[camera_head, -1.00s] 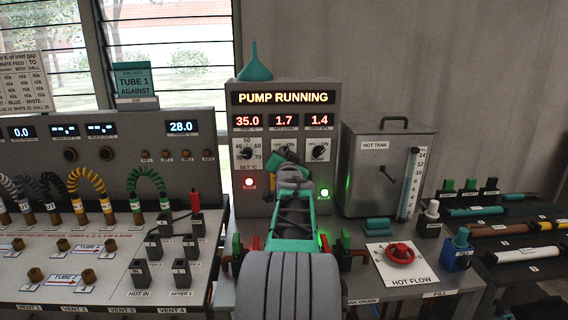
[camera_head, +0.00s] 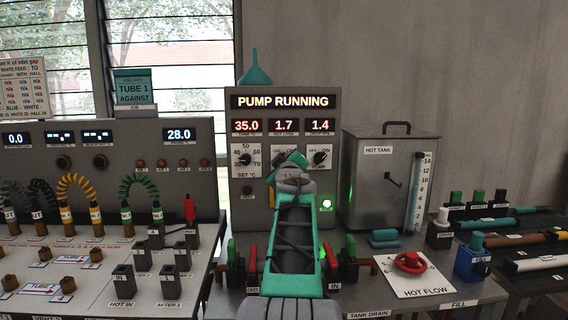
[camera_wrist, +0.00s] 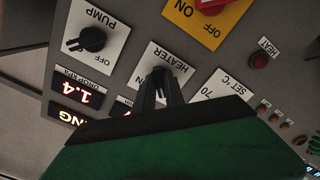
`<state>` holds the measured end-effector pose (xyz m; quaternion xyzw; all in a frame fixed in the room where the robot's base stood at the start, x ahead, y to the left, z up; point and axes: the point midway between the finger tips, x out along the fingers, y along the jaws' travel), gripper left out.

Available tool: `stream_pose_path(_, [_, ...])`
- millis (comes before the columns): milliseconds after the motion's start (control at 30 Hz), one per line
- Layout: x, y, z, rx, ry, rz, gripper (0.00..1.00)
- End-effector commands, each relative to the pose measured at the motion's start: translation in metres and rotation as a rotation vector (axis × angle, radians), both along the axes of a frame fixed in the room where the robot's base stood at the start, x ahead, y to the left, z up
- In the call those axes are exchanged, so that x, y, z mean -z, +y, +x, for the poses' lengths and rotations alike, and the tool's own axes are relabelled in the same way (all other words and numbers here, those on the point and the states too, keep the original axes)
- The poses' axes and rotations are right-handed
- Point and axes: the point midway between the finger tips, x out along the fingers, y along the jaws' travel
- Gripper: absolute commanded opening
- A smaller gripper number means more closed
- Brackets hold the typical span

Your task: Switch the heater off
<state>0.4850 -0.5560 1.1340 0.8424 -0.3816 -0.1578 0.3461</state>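The heater switch plate (camera_wrist: 195,62) is on the grey control panel (camera_head: 330,205), upside down in the wrist view. Its HEATER label and part of ON show. My gripper (camera_wrist: 160,82) is at this plate, its dark fingers close together over the knob. In the head view, my arm covers the heater switch.
The pump knob (camera_wrist: 92,39) is beside the heater plate, and the SET °C dial (camera_head: 246,159) is on its other side. A red-and-yellow ON/OFF switch (camera_wrist: 218,10) is close by. The display (camera_head: 284,102) reads PUMP RUNNING. The hot tank (camera_head: 376,205) stands to the right.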

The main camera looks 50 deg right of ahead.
Motion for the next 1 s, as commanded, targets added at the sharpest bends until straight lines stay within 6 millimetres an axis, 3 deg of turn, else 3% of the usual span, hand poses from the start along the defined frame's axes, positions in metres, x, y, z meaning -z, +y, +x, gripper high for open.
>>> stream_pose_path(267, [0.000,0.001,0.001,-0.001,-0.002,0.000,0.37])
stream_pose_path(533, [0.000,0.002,-0.001,-0.001,-0.003,-0.001,0.37])
stream_pose_path(1000, [0.000,0.031,-0.026,-0.001,-0.002,0.000,0.37])
